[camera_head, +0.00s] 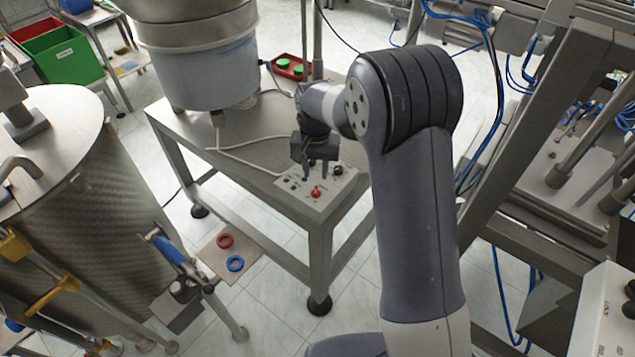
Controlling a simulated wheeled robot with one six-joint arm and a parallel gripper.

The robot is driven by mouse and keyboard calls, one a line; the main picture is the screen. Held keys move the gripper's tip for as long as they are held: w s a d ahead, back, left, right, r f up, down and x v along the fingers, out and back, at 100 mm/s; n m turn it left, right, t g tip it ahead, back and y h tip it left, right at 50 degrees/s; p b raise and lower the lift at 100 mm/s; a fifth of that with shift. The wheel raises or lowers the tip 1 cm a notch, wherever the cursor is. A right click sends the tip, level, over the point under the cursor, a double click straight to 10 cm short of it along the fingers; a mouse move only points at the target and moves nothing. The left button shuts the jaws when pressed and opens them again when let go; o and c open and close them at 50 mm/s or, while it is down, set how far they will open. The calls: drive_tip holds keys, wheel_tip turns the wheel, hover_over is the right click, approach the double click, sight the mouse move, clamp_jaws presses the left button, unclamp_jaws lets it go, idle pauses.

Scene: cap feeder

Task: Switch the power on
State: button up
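A light grey control panel (325,199) sits at the front corner of a metal table. It carries a red switch (316,191) near its front edge, a black knob (338,170) at the back right, and several small dark controls on the left. My gripper (316,173) points down just above the back of the panel, behind the red switch. Its two dark fingers look apart, with nothing seen between them. I cannot tell whether the fingertips touch the panel. They hide part of its back. The labels are too small to read.
A large feeder bowl (205,65) stands on the table (180,125), with a pale cable trailing from it. A red tray (291,66) with green pieces lies behind. A metal drum (90,190) is at left, and a steel frame (545,110) stands close to my arm at right.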

sight(316, 189)
wheel_tip(316, 189, down, 6)
drive_tip(key=shift+f, duration=0.2)
clamp_jaws()
idle(0.4)
